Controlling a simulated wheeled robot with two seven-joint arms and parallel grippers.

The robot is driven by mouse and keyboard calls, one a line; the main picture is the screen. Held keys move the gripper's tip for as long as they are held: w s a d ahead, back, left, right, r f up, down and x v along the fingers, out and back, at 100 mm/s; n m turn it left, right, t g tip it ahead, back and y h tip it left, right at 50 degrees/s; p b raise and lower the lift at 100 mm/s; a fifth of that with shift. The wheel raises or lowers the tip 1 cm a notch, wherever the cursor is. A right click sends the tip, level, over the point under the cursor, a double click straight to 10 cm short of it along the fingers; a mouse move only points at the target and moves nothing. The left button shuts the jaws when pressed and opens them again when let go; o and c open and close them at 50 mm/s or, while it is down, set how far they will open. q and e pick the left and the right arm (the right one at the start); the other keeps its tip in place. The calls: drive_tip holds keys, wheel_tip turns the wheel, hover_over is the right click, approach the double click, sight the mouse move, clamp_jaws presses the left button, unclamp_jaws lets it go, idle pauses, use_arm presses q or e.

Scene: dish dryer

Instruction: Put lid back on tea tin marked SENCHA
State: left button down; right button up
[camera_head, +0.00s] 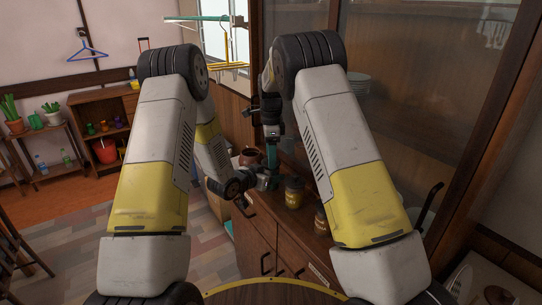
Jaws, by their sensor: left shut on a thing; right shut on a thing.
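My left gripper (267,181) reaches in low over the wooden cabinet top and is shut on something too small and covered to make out. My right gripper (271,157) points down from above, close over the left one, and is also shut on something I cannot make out. An amber jar-like container with a dark top (293,192) stands just right of the grippers. A similar container (321,218) stands nearer, partly behind my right arm. No SENCHA marking is readable, and I cannot tell tin from lid at the grippers.
A reddish-brown pot (250,157) stands behind the grippers. The wooden cabinet (256,233) has glass doors (420,75) above, close to my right arm. The floor at left is partly open.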

drive_tip(key=shift+f, duration=0.5)
drive_tip(key=o, duration=1.4)
wheel_tip(320, 180, up, 12)
use_arm(q)
drive_tip(key=shift+c, duration=2.1)
unclamp_jaws()
